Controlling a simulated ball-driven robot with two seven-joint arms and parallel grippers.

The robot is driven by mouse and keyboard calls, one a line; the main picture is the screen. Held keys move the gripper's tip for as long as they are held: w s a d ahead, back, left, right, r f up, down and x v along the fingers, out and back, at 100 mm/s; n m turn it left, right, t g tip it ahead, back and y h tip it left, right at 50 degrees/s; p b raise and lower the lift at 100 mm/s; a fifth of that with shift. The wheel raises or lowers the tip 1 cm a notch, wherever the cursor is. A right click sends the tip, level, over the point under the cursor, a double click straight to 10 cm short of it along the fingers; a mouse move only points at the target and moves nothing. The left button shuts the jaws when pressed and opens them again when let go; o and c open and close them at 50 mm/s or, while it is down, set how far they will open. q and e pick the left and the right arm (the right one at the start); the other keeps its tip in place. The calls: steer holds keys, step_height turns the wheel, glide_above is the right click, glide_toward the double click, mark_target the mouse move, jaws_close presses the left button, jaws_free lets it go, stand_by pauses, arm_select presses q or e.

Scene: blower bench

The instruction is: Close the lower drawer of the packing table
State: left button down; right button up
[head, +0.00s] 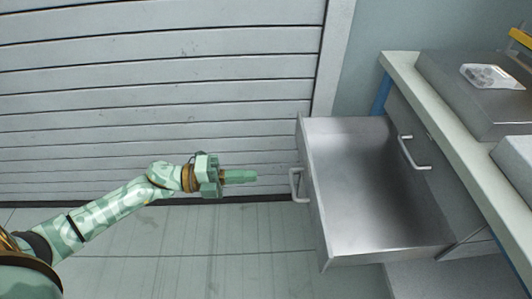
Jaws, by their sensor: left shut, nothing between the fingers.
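The packing table (452,132) stands at the right, with a pale worktop edge. Its lower drawer (352,205) is pulled well out to the left, and its grey metal inside looks empty. The drawer's pale handle (295,185) is on its left-facing front. Above it, a closed upper drawer shows its own handle (413,153). My left gripper (252,176) is shut and empty, pointing right. In the picture its fingertips are a short gap to the left of the lower drawer's handle, apart from it. My right gripper is not in view.
A grey slatted shutter (160,85) fills the back left. The tiled floor (220,250) left of the drawer is clear. On the worktop are a grey metal case (450,85) with a clear packet (491,77) on it, and another grey box (515,160).

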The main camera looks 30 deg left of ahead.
mark_target(311, 174)
arm_select(q)
steer(key=x, duration=1.1)
steer(key=shift+w+d, duration=0.4)
steer(key=shift+d, duration=0.05)
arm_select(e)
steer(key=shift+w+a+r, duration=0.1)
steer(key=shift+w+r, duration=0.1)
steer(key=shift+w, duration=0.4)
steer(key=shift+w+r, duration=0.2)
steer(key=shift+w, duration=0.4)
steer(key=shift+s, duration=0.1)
